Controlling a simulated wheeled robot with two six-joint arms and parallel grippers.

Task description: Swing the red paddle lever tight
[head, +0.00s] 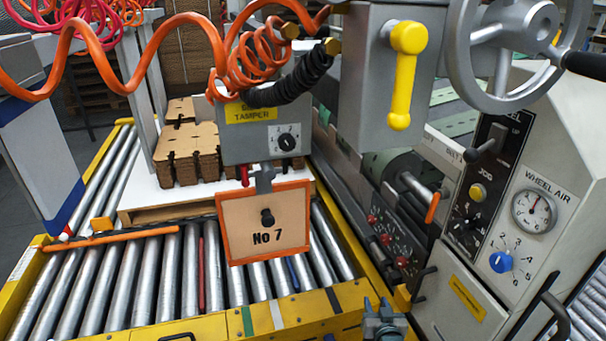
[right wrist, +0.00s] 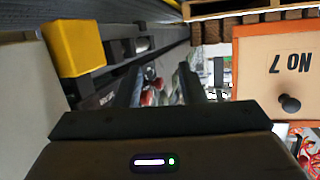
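A small red lever (head: 244,175) stands upright beside a grey clamp (head: 264,180), under the grey tamper box (head: 262,130). It is small in the head view, and I cannot tell how tight it is. Below the clamp hangs an orange-edged board marked No 7 (head: 240,220) with a black knob. The board also shows upside down in the right wrist view (right wrist: 262,75). My right gripper (head: 384,312) is low in the head view, right of the board and apart from the lever. Its dark fingers (right wrist: 164,88) are spread with nothing between them. My left gripper is out of view.
A roller conveyor (head: 150,275) with yellow rails fills the left. Cardboard blanks (head: 187,150) are stacked behind the board. Coiled orange hoses hang above. At right stand a handwheel (head: 516,50), a yellow handle (head: 404,75), an orange-tipped lever (head: 432,207) and a control panel with a gauge.

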